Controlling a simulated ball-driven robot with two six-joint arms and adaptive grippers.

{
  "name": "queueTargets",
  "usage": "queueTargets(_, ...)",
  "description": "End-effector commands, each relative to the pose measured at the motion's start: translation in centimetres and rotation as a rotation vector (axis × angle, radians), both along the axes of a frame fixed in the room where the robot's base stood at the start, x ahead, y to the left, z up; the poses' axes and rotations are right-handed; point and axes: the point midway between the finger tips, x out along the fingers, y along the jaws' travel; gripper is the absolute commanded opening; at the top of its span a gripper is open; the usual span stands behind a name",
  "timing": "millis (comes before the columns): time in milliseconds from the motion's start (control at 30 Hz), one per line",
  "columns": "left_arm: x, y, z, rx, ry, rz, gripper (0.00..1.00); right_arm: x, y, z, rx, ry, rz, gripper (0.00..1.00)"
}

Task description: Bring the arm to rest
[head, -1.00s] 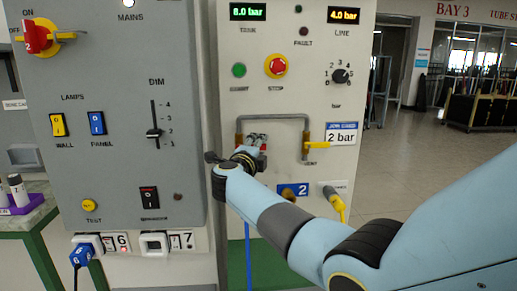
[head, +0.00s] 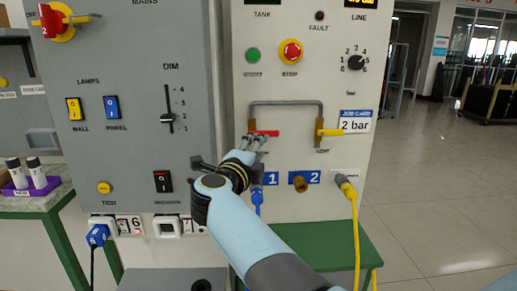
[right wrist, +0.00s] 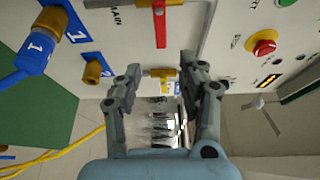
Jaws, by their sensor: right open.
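My right gripper (head: 258,141) is in front of the grey-white panel, its fingertips close below the red lever (head: 268,133) in the head view. In the right wrist view the right gripper (right wrist: 160,72) has its fingers spread wide with nothing held. The red lever (right wrist: 160,26) shows above the gap. My left gripper is in neither view.
Blue hose (head: 258,200) on port 1 hangs close beside my right wrist. Yellow hose (head: 355,225) hangs from the panel's right port. Port 2 (head: 300,184) has no hose. A green bench (head: 345,248) is below. Open floor (head: 440,215) lies to the right.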

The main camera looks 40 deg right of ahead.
Motion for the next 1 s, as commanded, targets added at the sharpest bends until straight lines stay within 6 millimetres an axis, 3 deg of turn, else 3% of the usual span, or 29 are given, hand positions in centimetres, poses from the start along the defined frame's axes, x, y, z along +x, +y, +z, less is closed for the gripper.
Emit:
queueTargets(333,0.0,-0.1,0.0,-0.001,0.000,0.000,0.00,0.0,0.0,-0.1,0.000,0.000,0.000,0.40)
queueTargets(467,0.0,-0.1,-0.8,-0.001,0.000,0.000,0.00,-0.9,-0.2,-2.5,-0.005,0.030,-0.002,0.40)
queueTargets(567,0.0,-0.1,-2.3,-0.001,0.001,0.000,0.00,-3.0,-1.0,-7.6,-0.028,0.106,-0.003,0.40)
queueTargets(700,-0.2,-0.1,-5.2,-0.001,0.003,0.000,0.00,-7.4,-1.6,-18.7,-0.209,0.332,0.078,0.40)
queueTargets(867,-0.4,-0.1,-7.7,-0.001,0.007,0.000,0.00,-12.1,0.1,-31.0,-0.463,0.622,0.340,0.40)
queueTargets(1000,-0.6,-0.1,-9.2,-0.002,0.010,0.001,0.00,-17.7,2.1,-41.0,-0.612,0.861,0.603,0.40)
